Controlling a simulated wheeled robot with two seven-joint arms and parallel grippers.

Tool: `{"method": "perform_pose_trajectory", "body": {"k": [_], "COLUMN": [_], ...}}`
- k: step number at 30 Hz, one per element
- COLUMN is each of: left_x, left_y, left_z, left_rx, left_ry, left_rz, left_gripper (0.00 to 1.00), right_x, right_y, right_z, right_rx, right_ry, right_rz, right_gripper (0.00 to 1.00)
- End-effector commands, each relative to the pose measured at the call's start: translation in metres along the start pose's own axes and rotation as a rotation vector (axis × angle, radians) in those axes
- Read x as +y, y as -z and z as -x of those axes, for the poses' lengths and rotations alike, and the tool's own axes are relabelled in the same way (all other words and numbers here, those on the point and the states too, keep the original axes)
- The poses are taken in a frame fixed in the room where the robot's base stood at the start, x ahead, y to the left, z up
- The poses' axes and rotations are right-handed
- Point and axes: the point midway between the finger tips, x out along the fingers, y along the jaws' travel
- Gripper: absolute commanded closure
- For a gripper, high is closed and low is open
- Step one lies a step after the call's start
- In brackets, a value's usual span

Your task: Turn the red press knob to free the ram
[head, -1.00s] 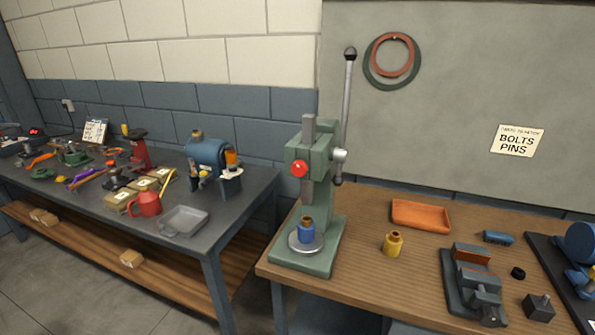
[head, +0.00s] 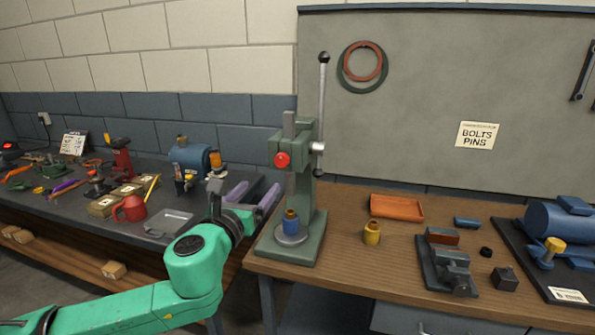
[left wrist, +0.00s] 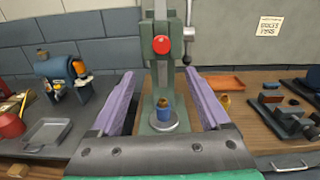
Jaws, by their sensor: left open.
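The red press knob (head: 282,160) sits on the front of the green press (head: 308,215), which stands on the wooden bench. It also shows in the left wrist view (left wrist: 161,45), ahead of the fingers and between them. My left gripper (head: 252,193) is open and empty, with purple fingers, in front of and left of the press, below the knob's height in the head view. It is apart from the knob. My right gripper is not in view.
The press lever (head: 322,100) rises at the press's right side. On the wooden bench (head: 340,255) are a yellow cup (head: 372,232), an orange tray (head: 397,207) and a vise (head: 446,262). The dark left table holds a grey tray (head: 168,222) and a red can (head: 131,208).

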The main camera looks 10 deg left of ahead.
Motion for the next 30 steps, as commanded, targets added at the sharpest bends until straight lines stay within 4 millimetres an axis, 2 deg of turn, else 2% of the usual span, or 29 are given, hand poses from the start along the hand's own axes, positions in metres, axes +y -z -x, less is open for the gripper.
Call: {"method": "perform_pose_trajectory", "body": {"k": [2,5,8,15,21,25,30], "left_x": [-0.003,-0.004,-0.006,-0.006,-0.006,-0.006,-0.006], "left_y": [-0.008,-0.011,-0.013,-0.014,-0.012,-0.011,-0.010], "left_z": [0.007,-0.003,-0.024,-0.086,-0.125,-0.136,-0.138], "left_rx": [-0.017,-0.018,-0.018,-0.018,-0.017,-0.017,-0.017], "left_ry": [0.003,0.004,0.006,0.005,0.006,0.006,0.008], "left_rz": [-0.056,-0.059,-0.057,-0.055,-0.054,-0.054,-0.054], "left_gripper": [0.20,0.20,0.20,0.20,0.20,0.20,0.20], "right_x": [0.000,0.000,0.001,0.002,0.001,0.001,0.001], "right_y": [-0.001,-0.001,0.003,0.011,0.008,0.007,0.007], "right_z": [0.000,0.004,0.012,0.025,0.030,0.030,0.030], "right_rx": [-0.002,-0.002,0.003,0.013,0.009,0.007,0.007], "right_ry": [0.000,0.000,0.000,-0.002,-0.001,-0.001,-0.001], "right_rz": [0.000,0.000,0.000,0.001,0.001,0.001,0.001], "right_gripper": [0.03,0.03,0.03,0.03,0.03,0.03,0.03]}}
